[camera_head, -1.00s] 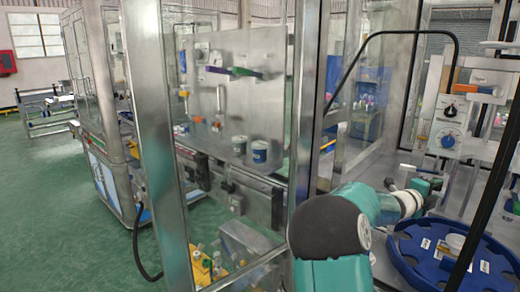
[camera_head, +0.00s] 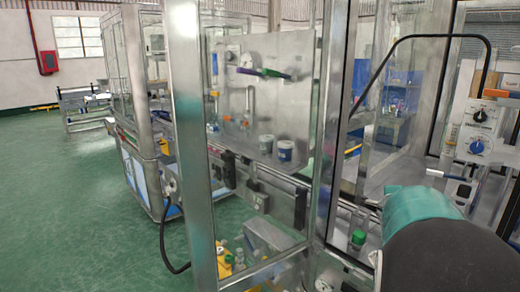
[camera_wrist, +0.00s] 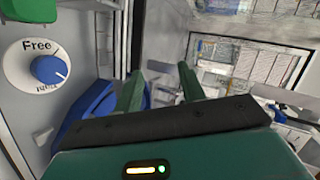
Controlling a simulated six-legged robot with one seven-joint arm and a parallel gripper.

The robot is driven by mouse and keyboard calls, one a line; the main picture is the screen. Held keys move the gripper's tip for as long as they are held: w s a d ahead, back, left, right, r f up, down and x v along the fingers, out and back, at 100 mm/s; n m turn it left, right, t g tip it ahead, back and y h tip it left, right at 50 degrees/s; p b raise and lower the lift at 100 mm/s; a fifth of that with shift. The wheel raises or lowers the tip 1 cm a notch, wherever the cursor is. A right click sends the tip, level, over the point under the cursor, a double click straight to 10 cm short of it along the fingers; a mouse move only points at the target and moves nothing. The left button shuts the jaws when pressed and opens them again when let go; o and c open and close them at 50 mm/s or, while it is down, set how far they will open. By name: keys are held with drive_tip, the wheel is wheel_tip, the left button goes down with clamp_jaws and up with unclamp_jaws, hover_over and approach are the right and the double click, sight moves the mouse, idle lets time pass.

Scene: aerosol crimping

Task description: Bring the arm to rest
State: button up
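My gripper (camera_wrist: 160,72) shows in the wrist view with its two green fingers spread apart and nothing visible between them. It is open and empty. A control panel with a blue knob (camera_wrist: 48,69) marked "Free" is left of the fingers, and a blue rounded object (camera_wrist: 88,112) is partly hidden behind the left finger. In the head view my arm, a teal link (camera_head: 416,213) and a large dark joint, fills the lower right. My gripper is not visible there.
A metal-framed glass enclosure (camera_head: 195,150) stands close in front, with blue-and-white cups (camera_head: 285,151) on a shelf inside. A black curved handle (camera_head: 430,38) and a panel with knobs (camera_head: 477,147) are at the right. Open green floor (camera_head: 90,200) lies to the left.

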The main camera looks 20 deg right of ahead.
drive_tip(key=s+a+n+y, duration=0.2)
drive_tip(key=a+n+y, duration=0.15)
drive_tip(key=a, duration=0.55)
drive_tip(key=s+a+r+n+y, duration=0.1)
drive_tip(key=a+n+y, duration=0.1)
drive_tip(key=a+n, duration=0.5)
drive_tip(key=s+a+n+y, duration=0.2)
drive_tip(key=a+n+y, duration=0.1)
drive_tip(key=a, duration=0.9)
drive_tip(key=s+a+f+n+g, duration=0.1)
drive_tip(key=s+a+f+n, duration=0.1)
drive_tip(key=s+a+n, duration=0.3)
drive_tip(key=s+a+f+n+g, duration=0.2)
drive_tip(key=s+a+n, duration=0.4)
drive_tip(key=s, duration=0.7)
drive_tip(key=shift+a+g+y, duration=0.3)
drive_tip(key=shift+a+y, duration=0.15)
drive_tip(key=shift+a, duration=0.2)
drive_tip(key=shift+d, duration=0.2)
